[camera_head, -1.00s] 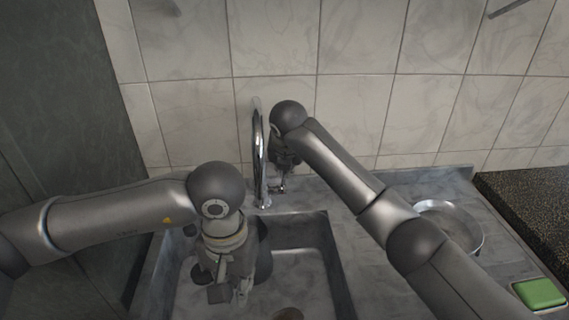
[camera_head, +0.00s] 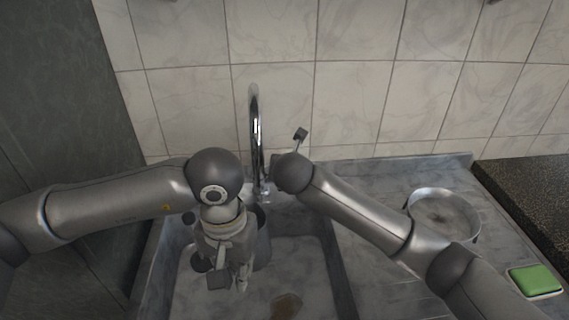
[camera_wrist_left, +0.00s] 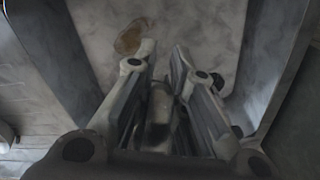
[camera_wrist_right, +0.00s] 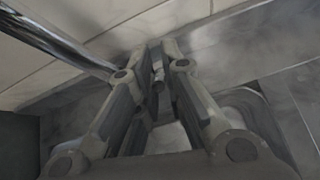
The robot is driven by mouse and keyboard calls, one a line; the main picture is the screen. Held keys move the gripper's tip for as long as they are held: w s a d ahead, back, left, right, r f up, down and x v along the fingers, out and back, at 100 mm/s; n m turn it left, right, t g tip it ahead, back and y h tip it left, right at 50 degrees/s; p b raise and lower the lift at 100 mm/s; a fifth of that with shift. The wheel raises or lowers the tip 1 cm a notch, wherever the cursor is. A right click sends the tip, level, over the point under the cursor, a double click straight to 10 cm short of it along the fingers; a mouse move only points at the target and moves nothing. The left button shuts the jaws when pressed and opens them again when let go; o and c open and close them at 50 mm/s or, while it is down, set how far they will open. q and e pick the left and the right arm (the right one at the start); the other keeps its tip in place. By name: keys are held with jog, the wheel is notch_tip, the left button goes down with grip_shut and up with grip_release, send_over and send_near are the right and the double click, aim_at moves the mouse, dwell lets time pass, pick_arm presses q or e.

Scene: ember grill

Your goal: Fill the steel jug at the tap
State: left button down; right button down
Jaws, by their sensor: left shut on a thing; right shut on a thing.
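The steel jug (camera_head: 263,250) is in the sink, mostly hidden behind my left gripper (camera_head: 240,268). That gripper is shut on a grey metal part between its fingers (camera_wrist_left: 163,60), seemingly the jug's handle (camera_wrist_left: 160,108). The chrome tap (camera_head: 256,130) rises behind the sink with a tall curved spout, just behind the jug. My right gripper is hidden behind its own wrist in the head view. In the right wrist view its fingers (camera_wrist_right: 157,55) are shut on a small metal piece (camera_wrist_right: 158,78), seemingly the tap's lever. I cannot see whether water runs.
The stone sink (camera_head: 335,270) has a brown patch (camera_head: 286,305) on its floor. A round metal pan (camera_head: 444,213) stands on the right-hand counter. A green sponge (camera_head: 537,281) lies at the right front. The tiled wall (camera_head: 350,90) is close behind the tap.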

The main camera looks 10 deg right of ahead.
jog(key=shift+r, duration=0.15)
jog(key=c, duration=1.5)
grip_release()
jog(key=v, duration=1.2)
